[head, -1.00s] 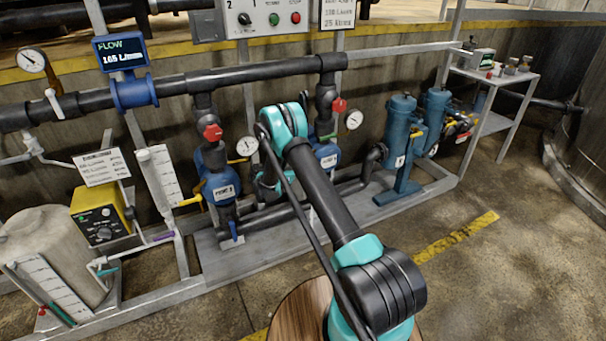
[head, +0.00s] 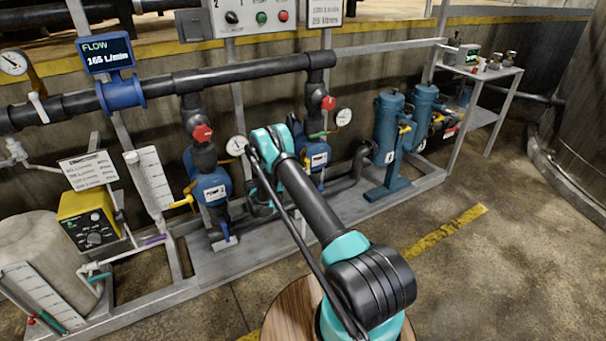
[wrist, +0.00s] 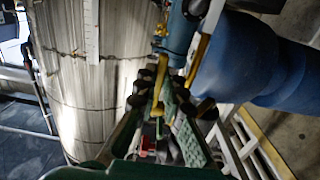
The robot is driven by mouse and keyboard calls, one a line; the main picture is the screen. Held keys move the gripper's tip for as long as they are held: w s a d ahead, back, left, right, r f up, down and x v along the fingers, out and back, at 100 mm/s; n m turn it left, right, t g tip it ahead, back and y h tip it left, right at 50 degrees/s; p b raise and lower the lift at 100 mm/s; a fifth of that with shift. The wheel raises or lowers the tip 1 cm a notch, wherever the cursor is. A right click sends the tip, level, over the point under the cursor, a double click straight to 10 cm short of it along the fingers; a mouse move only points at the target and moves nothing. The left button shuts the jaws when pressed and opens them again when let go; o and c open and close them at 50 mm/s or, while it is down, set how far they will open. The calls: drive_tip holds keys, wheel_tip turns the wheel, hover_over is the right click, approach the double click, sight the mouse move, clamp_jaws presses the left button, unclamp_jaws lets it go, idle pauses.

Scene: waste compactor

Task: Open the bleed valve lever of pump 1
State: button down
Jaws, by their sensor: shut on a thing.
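My gripper (wrist: 165,100) shows in the wrist view with its dark, green-edged fingers closed around a yellow lever (wrist: 162,68). The lever joins a blue fitting beside a large blue body (wrist: 255,60) on the right. In the head view my gripper is hidden behind my arm, near the right-hand blue pump (head: 316,155), whose lower part is partly covered. The left-hand blue pump (head: 208,187) has its own yellow lever (head: 181,203) sticking out to the left. The small pump labels are too blurred to read surely.
A grey skid frame (head: 240,255) carries the pumps. Black pipes (head: 225,78) with red-handled valves run above them. Blue filter housings (head: 388,130) stand to the right, and a yellow control box (head: 90,220) sits at left. The floor at front right is clear.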

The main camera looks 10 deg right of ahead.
drive_tip(key=c, duration=1.6)
unclamp_jaws()
drive_tip(key=v, duration=1.2)
drive_tip(key=shift+r, duration=0.1)
